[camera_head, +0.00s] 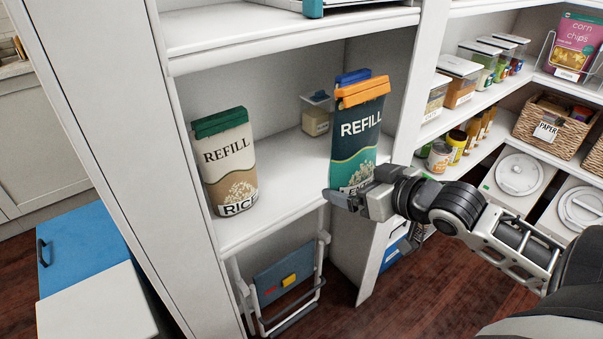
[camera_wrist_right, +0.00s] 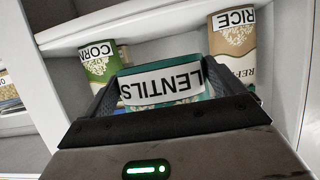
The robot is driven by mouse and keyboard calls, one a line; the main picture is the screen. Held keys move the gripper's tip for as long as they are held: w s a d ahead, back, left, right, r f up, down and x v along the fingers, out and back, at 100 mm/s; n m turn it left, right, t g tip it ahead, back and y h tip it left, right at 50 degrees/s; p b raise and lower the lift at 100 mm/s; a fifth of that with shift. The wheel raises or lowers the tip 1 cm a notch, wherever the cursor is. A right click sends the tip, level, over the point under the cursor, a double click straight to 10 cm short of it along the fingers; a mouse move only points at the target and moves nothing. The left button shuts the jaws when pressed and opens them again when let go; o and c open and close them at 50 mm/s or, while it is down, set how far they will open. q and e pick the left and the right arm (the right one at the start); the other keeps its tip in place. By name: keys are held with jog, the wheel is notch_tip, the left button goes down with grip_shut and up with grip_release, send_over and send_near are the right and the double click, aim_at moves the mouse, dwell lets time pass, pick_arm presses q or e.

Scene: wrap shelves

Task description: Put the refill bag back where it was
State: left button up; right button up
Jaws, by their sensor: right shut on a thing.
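A dark teal refill bag (camera_head: 358,135) with an orange clip top is held upright in my right gripper (camera_head: 354,198), which is shut on its lower end. It is at the front of the middle shelf (camera_head: 285,195), at the right side of the bay. In the right wrist view the bag (camera_wrist_right: 160,67) shows a LENTILS label between the fingers. A cream and brown RICE refill bag (camera_head: 227,165) with a green clip stands on the shelf to the left. A blue clip top (camera_head: 352,76) shows behind the held bag. My left gripper is not in view.
A small lidded jar (camera_head: 316,117) stands at the back of the shelf. A green CORN bag (camera_wrist_right: 97,62) shows in the wrist view. The bay's side panel (camera_head: 408,90) is close on the right. Shelf between the rice and held bags is clear.

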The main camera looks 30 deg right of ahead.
send_over(302, 179)
jog(key=shift+s+d+r, duration=0.15)
jog(key=shift+d, duration=0.05)
jog(key=shift+f, duration=3.25)
jog(key=shift+w+a+f, duration=0.1)
jog(key=shift+w+f, duration=0.2)
jog(key=shift+f, duration=0.1)
jog(key=o, duration=1)
jog(key=shift+f, duration=0.2)
jog(key=shift+s, duration=0.1)
jog(key=shift+r, duration=0.1)
